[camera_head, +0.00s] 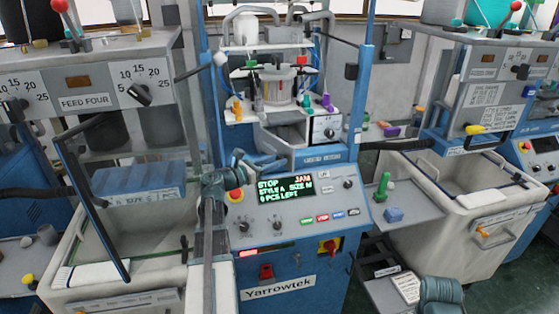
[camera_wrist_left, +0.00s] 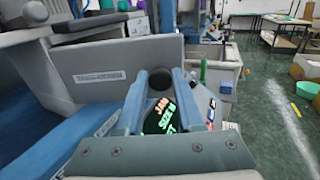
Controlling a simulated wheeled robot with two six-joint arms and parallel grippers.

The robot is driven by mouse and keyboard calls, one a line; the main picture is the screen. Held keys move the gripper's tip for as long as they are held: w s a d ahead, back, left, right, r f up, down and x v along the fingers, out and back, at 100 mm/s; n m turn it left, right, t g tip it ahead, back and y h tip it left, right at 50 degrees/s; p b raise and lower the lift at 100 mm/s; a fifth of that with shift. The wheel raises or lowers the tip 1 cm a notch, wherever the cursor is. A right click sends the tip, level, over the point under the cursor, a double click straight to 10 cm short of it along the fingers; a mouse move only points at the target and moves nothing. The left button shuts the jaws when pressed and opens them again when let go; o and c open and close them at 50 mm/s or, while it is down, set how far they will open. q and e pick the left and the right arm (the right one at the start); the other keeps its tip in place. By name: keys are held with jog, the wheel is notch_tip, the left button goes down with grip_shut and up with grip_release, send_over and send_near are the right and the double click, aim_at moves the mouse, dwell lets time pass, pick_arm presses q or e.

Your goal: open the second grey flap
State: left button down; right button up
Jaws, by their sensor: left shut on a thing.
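My left gripper (camera_head: 238,160) reaches up over the left edge of the blue Yarrowtek machine's control panel (camera_head: 310,215). In the left wrist view its two blue fingers (camera_wrist_left: 160,92) are closed on a dark round knob (camera_wrist_left: 160,77). The knob sits at the right end of a grey flap-like panel (camera_wrist_left: 105,70) with a small label. I cannot tell from the label which flap it is. In the head view the gripper and arm hide most of this spot.
The panel's display (camera_head: 286,189) reads STOP and JAM. A red knob (camera_head: 327,246) is below it. A grey bin (camera_head: 115,265) is at left, and another bin (camera_head: 470,240) at right. A shelf labelled FEED FOUR (camera_head: 85,102) overhangs the left.

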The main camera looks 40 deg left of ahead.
pick_arm(q)
jog(key=shift+a, duration=0.1)
dwell(0.3)
jog(key=c, duration=0.6)
grip_release()
jog(key=shift+o, duration=0.2)
